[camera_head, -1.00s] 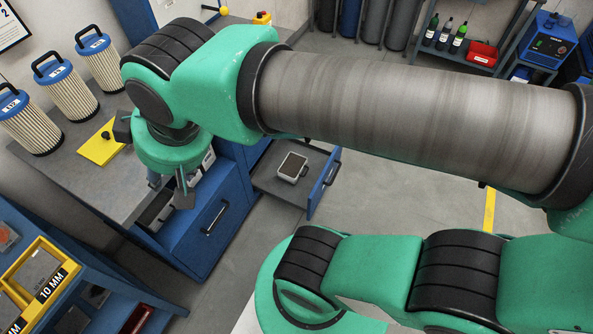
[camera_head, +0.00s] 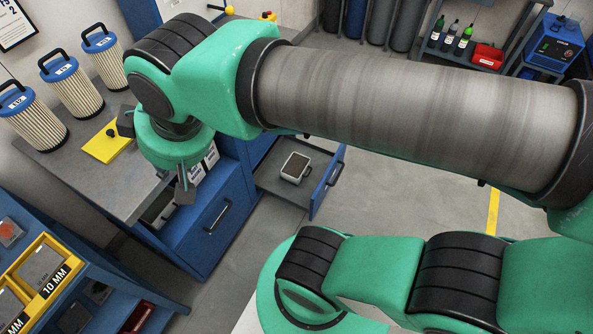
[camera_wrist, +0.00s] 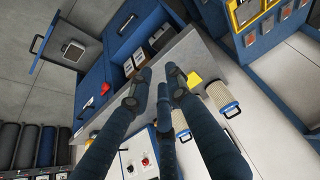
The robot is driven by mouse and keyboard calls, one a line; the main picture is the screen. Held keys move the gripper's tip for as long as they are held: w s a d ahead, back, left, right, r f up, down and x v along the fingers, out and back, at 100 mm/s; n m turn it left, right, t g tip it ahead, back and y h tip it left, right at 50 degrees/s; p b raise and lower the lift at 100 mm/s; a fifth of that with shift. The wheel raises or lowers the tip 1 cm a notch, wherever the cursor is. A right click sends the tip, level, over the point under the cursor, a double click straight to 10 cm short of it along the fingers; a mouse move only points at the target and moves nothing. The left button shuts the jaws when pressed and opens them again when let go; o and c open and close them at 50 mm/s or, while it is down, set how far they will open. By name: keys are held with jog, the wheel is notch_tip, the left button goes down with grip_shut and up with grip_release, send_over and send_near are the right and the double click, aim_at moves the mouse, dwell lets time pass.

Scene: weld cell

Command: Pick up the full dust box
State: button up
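My gripper (camera_wrist: 160,76) shows in the wrist view as dark blue fingers with spread tips and nothing between them. In the head view it (camera_head: 182,188) hangs below my green wrist, in front of the blue cabinet (camera_head: 190,252), partly hidden. White-labelled boxes sit in the open cabinet: one (camera_head: 209,155) is right of the gripper and a darker one (camera_head: 158,208) is left of it. They also show in the wrist view (camera_wrist: 138,57), beyond the fingertips. Which box is the full dust box I cannot tell. A grey, pale-rimmed box (camera_head: 295,167) lies in the pulled-out drawer (camera_head: 275,182).
Several pleated filters (camera_head: 72,87) and a yellow plate (camera_head: 106,143) stand or lie on the grey worktop (camera_head: 95,185). A blue rack with yellow-framed trays (camera_head: 62,262) is at lower left. The floor right of the drawer is clear.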

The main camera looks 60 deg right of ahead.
jog(key=w+d+f+m+g+p, duration=0.25)
jog(key=w+d+m, duration=0.45)
jog(key=w+d, duration=0.95)
jog(key=w+d+f+m+g+p, duration=0.15)
jog(key=d+f+m, duration=0.25)
jog(key=d+f, duration=0.5)
jog(key=w+d+f+m+g, duration=0.25)
jog(key=d+f, duration=0.35)
jog(key=d, duration=0.8)
jog(key=s+d+f+m+y+p, duration=0.15)
jog(key=s+d+f, duration=0.25)
jog(key=d+f, duration=0.4)
jog(key=s+d+f+m, duration=0.3)
jog(key=s+d+f, duration=0.25)
jog(key=f, duration=0.45)
jog(key=s+d+f+m+y+p, duration=0.1)
jog(key=s+d+f+m, duration=0.2)
jog(key=d+f, duration=0.5)
jog(key=s+d+f+n+b, duration=0.1)
jog(key=d+f, duration=0.1)
jog(key=f, duration=1)
jog(key=s+d+f+n+h, duration=0.1)
jog(key=d+f, duration=0.2)
jog(key=f, duration=0.9)
jog(key=s+d+f+n+h+b, duration=0.1)
jog(key=d+f, duration=0.1)
jog(key=f, duration=1)
jog(key=shift+s+d+f+t+b, duration=0.15)
jog(key=shift+d+f+t+b, duration=0.2)
jog(key=shift+f+t, duration=0.1)
